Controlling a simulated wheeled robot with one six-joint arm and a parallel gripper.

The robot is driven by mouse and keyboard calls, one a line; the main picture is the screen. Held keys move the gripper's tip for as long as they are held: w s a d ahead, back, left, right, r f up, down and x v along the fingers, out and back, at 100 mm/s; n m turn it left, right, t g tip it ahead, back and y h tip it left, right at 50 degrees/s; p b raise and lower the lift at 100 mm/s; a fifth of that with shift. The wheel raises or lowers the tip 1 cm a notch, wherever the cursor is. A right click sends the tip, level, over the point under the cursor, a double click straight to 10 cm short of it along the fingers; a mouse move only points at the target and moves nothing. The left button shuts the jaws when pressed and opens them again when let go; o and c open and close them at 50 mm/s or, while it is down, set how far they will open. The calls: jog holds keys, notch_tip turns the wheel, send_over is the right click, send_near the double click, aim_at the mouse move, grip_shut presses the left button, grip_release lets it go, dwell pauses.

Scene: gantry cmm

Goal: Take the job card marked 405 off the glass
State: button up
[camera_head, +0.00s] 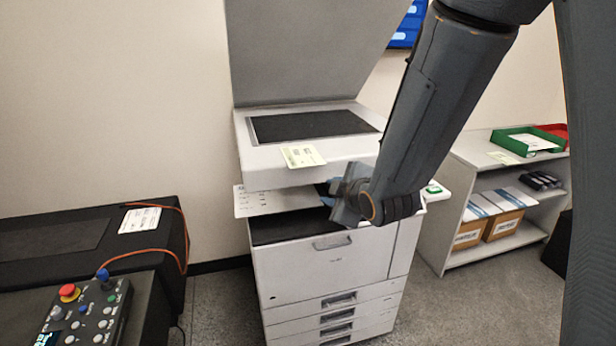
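The copier's lid (305,50) is raised and its dark glass (312,125) shows, with nothing visible lying on it. A pale yellowish card (303,156) with small print lies on the light front rim of the copier top, just in front of the glass. Its marking is too small to read, so I cannot tell whether it is 405. My gripper (336,198) is at the copier's front, below and right of that card, near the output gap. My own wrist and arm partly hide it; I cannot tell whether it is open or holds anything.
A printed white sheet (265,203) sticks out of the copier's output gap. Another card (139,219) lies on the black bench at left, beside an orange cable (150,250) and control box (88,312). At right, a shelf (475,149) holds a yellowish card (503,157) and green tray (507,142).

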aim_at(291, 166)
jog(key=w+a+r+n+t+y, duration=0.1)
jog(key=a+r+n+t+y, duration=0.1)
jog(key=a+r+n+y, duration=0.1)
jog(key=a+r+n, duration=0.1)
jog(key=a+n, duration=0.1)
jog(key=a, duration=0.1)
jog(key=shift+w, duration=0.35)
jog(key=shift+w+a, duration=0.1)
jog(key=shift+p+x, duration=1.05)
jog(key=shift+x, duration=2.75)
grip_shut()
